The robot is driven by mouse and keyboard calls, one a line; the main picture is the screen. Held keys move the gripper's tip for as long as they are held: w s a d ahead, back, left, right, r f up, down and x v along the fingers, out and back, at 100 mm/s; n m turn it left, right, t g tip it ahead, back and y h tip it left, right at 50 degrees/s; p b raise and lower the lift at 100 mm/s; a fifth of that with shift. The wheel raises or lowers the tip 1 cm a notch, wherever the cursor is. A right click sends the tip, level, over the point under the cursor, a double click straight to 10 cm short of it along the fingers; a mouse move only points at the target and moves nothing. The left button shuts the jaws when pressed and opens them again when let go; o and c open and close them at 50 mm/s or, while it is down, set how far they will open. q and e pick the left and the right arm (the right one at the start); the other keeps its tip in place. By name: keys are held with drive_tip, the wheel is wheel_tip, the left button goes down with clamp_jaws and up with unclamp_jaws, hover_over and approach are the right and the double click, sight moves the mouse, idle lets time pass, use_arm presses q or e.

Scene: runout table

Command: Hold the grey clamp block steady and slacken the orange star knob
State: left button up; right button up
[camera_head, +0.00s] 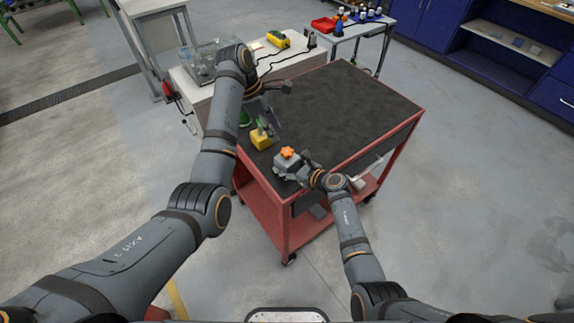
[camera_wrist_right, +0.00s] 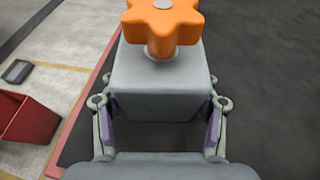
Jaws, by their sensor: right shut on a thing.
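The grey clamp block (camera_head: 284,163) stands near the front left corner of the dark-topped red cart, and it also shows in the right wrist view (camera_wrist_right: 160,85). The orange star knob (camera_head: 287,153) sits on a short stem on top of the block; the right wrist view shows it (camera_wrist_right: 162,22) partly cut off at the top edge. My right gripper (camera_wrist_right: 160,112) is shut on the block, one finger against each side, below the knob. My left gripper (camera_head: 270,120) is beyond the block, apart from the knob, above the cart's left side; its fingers are too small to read.
A yellow block (camera_head: 261,140) with a green part stands by my left gripper. The dark cart top (camera_head: 345,105) is clear to the right and back. Behind it are a white bench (camera_head: 290,65) and a small table with a red bin (camera_head: 323,24) and bottles.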

use_arm(q)
drive_tip(key=o, duration=0.4)
drive_tip(key=shift+f, duration=0.25)
drive_tip(key=shift+o, duration=0.7)
drive_tip(key=f+m+h, duration=0.1)
drive_tip(key=m, duration=0.2)
drive_tip(key=f+m+h, duration=0.1)
drive_tip(key=f+m, duration=0.1)
drive_tip(key=m, duration=0.1)
drive_tip(key=f+m+h, duration=0.1)
drive_tip(key=f+m, duration=0.1)
drive_tip(key=m, duration=0.1)
drive_tip(key=shift+s+f+t+h, duration=0.15)
drive_tip(key=shift+s+t+h, duration=0.15)
drive_tip(key=shift+s, duration=0.05)
drive_tip(key=f+m+h, duration=0.1)
drive_tip(key=m, duration=0.1)
drive_tip(key=f+m+t+h, duration=0.1)
drive_tip(key=m, duration=0.2)
drive_tip(key=s+a+f+m, duration=0.1)
drive_tip(key=m, duration=0.1)
drive_tip(key=shift+m+h, duration=0.3)
drive_tip(key=shift+h, duration=0.1)
drive_tip(key=m+t+h, duration=0.5)
drive_tip(key=m+t, duration=0.3)
drive_tip(key=m, duration=0.5)
approach(281, 155)
drive_tip(key=x, duration=1.2)
drive_tip(key=shift+s+d+r, duration=0.1)
drive_tip(key=shift+c, duration=0.3)
